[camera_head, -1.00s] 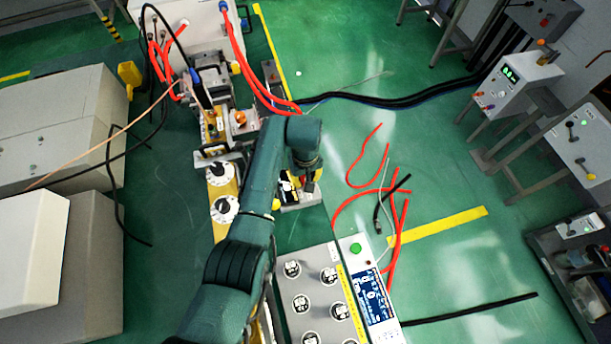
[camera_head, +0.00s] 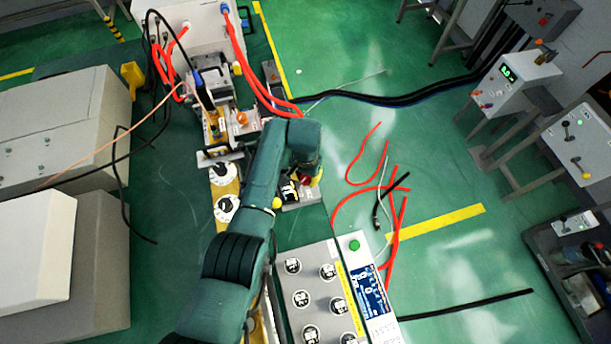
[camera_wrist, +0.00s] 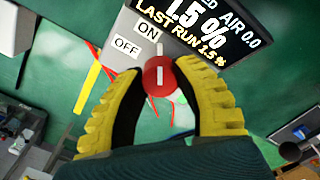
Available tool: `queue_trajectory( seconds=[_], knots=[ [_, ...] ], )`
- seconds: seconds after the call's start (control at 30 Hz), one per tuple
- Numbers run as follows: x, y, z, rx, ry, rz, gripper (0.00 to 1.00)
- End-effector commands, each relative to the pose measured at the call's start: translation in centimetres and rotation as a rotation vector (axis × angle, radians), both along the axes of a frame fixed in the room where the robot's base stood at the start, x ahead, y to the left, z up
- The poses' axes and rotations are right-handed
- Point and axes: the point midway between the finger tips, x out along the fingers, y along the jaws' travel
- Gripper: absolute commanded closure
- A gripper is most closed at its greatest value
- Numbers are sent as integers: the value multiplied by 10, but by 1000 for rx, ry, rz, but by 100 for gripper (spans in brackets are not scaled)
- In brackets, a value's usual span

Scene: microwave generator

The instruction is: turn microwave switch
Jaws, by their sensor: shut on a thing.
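The red round switch (camera_wrist: 159,79) shows in the wrist view, on a grey panel with a white OFF label (camera_wrist: 127,47) and a white ON label (camera_wrist: 148,28). A white line on the switch's face runs nearly straight up in the picture. My gripper (camera_wrist: 160,88) is shut on the switch, one yellow fingertip on each side of it. In the head view the switch and fingertips are mostly hidden by my arm, near a small grey box (camera_head: 299,197).
A black display (camera_wrist: 200,25) above the switch reads 1.5 %. In the head view a cabinet with several round dials (camera_head: 283,283) stands below the small box. Red hoses (camera_head: 362,205) and a dark cable lie on the green floor to the right.

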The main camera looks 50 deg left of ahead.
Motion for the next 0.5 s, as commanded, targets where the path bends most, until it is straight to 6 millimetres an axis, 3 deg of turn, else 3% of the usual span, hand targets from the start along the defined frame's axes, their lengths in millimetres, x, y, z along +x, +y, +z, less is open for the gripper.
queue_trajectory(
  seconds=[0.5],
  knots=[
    [0,0,-1,0,0,-84,100]
  ],
)
